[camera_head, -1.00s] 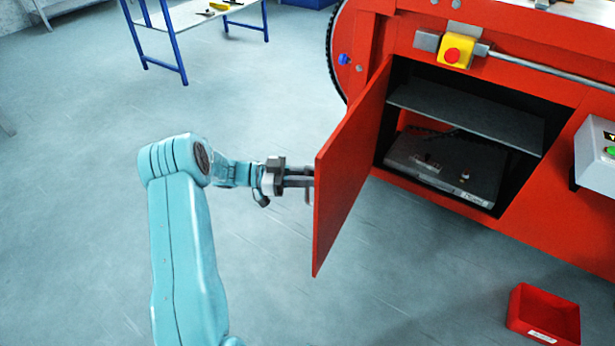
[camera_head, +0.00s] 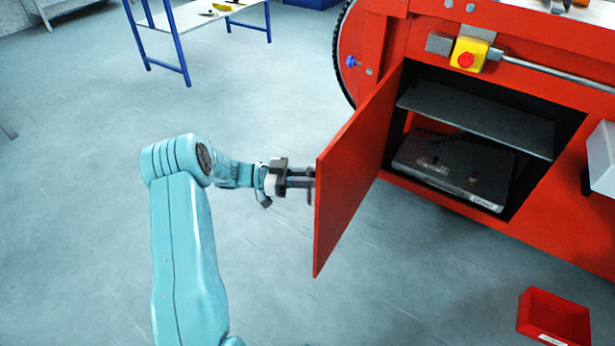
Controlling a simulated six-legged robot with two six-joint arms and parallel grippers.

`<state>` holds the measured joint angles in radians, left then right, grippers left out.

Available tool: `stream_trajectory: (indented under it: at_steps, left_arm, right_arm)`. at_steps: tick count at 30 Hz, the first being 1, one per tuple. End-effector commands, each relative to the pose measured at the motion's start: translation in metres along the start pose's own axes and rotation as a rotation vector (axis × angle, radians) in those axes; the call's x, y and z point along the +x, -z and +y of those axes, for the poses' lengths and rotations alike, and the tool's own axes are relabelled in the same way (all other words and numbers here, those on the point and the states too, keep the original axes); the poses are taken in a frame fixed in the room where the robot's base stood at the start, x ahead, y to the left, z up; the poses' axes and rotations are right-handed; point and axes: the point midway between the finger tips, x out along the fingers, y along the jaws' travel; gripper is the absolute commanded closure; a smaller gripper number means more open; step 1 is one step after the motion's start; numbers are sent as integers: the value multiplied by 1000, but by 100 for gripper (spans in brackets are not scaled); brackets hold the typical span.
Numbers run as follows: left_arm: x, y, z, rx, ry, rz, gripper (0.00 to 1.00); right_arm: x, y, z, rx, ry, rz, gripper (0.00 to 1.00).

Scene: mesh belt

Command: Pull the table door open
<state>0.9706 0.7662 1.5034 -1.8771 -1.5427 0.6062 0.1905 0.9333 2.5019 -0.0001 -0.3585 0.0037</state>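The red door (camera_head: 352,172) of the red machine table stands wide open, hinged at the left side of a dark compartment (camera_head: 470,125). My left gripper (camera_head: 308,183) is at the outer face of the door, near its free left edge. Its fingertips are partly hidden behind the door, so I cannot see whether they are closed on a handle. My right gripper is not in view.
The compartment holds a grey shelf (camera_head: 478,120) and a grey box (camera_head: 450,168). A red bin (camera_head: 553,318) lies on the floor at lower right. A yellow box with a red button (camera_head: 467,55) sits above the opening. The floor left of the door is clear.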

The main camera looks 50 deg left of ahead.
Motion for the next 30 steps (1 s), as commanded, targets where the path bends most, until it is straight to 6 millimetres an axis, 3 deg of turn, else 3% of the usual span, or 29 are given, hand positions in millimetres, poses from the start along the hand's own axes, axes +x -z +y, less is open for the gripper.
stream_trajectory:
  at_steps: [3, 4, 5, 17, 20, 30]
  left_arm:
    - [0, 2, -2, 4, 5, 3, 100]
    - [0, 2, -2, 4, 5, 3, 71]
    - [0, 2, -2, 4, 5, 3, 64]
    - [-13, 2, -3, 3, 5, 0, 64]
    - [-31, 2, -3, 2, 7, -1, 64]
    - [-120, 2, -2, 3, 6, 0, 64]
  right_arm:
    - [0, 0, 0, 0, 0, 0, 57]
    - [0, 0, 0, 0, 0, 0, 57]
    - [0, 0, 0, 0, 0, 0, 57]
    - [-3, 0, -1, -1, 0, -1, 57]
    - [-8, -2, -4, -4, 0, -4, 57]
    - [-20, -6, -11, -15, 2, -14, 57]
